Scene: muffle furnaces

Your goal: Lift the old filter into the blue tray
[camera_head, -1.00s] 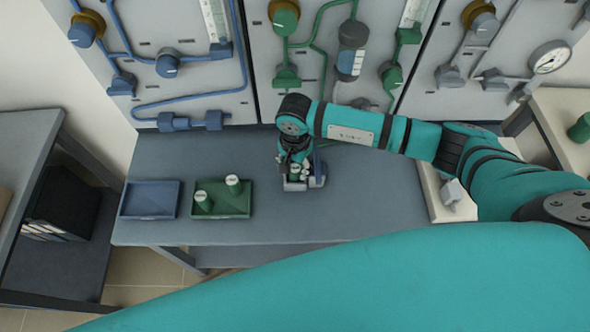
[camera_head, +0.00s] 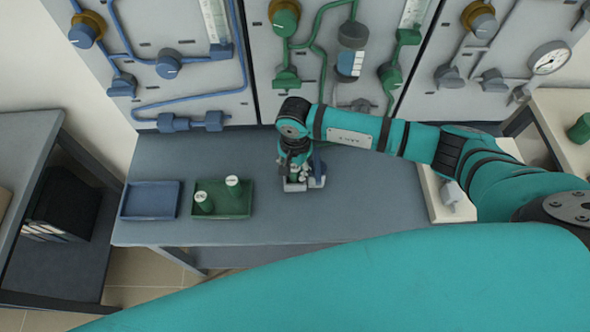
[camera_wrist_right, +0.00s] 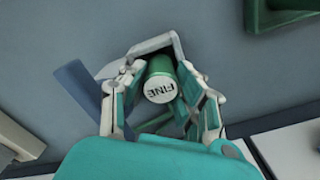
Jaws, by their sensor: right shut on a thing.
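The blue tray (camera_head: 150,213) lies empty at the left of the grey table. In the right wrist view my right gripper (camera_wrist_right: 166,88) is shut on a green cylindrical filter (camera_wrist_right: 161,80) with a white top marked FINE. The filter stands at the holder, between the fingers; its lower part is hidden. I cannot tell if it is clear of its seat. My left gripper is not in view.
A green tray (camera_head: 222,213) with two green filters (camera_head: 203,203) lies between the blue tray and my gripper. Panels with pipes and valves (camera_head: 185,60) stand behind the table. The table's front strip is clear.

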